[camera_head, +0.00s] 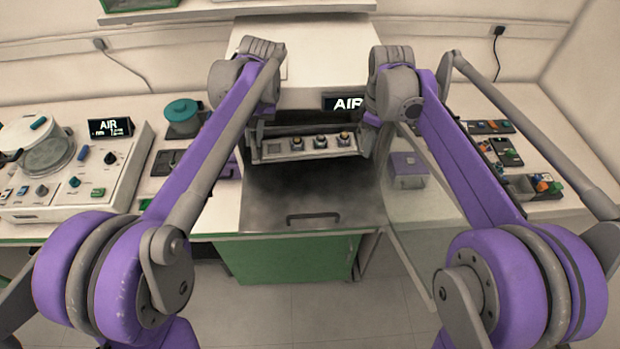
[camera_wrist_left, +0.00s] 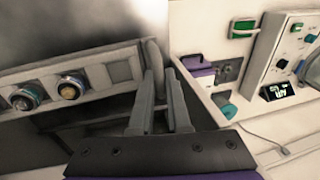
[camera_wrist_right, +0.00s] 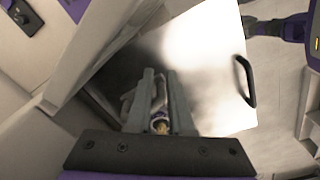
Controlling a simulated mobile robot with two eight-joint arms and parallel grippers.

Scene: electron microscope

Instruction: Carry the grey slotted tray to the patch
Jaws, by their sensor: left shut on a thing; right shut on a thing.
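The grey slotted tray (camera_head: 305,156) is in the opening of the microscope's chamber, above a dark metal plate, a little tilted in the picture. Three round pieces with metal rims sit in its slots; the leftmost slot is empty. In the left wrist view the tray (camera_wrist_left: 101,87) runs off to the left, and my left gripper (camera_wrist_left: 160,72) is shut on its end. My right gripper (camera_wrist_right: 158,74) is shut on the other end, with an orange-topped piece (camera_wrist_right: 161,126) showing between the fingers. I cannot make out a marked patch.
The metal plate (camera_head: 300,195) with its handle (camera_head: 313,217) lies in front, over a green cabinet (camera_head: 290,258). A clear panel (camera_head: 425,225) stands open at right, with a purple box (camera_head: 408,170) behind. A control console (camera_head: 60,190) is at left. AIR displays (camera_head: 344,104) show.

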